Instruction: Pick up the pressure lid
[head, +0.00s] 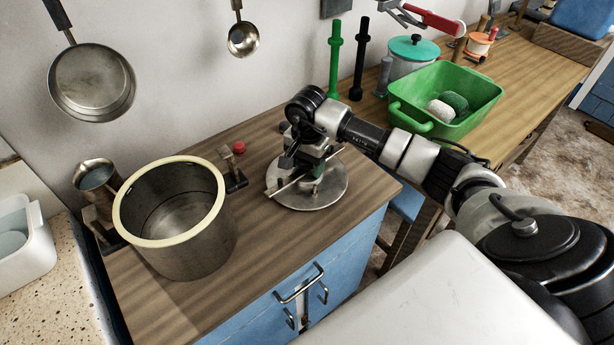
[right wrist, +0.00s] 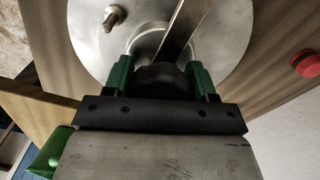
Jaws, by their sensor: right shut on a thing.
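The pressure lid (head: 328,193) is a round grey metal disc on the wooden counter, right of the open pot (head: 178,218). It also shows in the right wrist view (right wrist: 88,38), with a metal bar across it and a small metal stud. My right gripper (head: 308,172) is over the lid's middle, its green fingers shut on the dark knob (right wrist: 160,77) between them. The lid appears to rest flat on the counter; any small gap under it cannot be told. The pot has a cream rim and is empty. My left gripper is not in view.
A red knob (head: 239,147) on a small dark fitting stands between pot and lid. A green basin (head: 446,98) stands on the table at the right, beside a teal-lidded pot (head: 414,47). A metal jug (head: 96,176) is behind the pot. Counter in front of the lid is clear.

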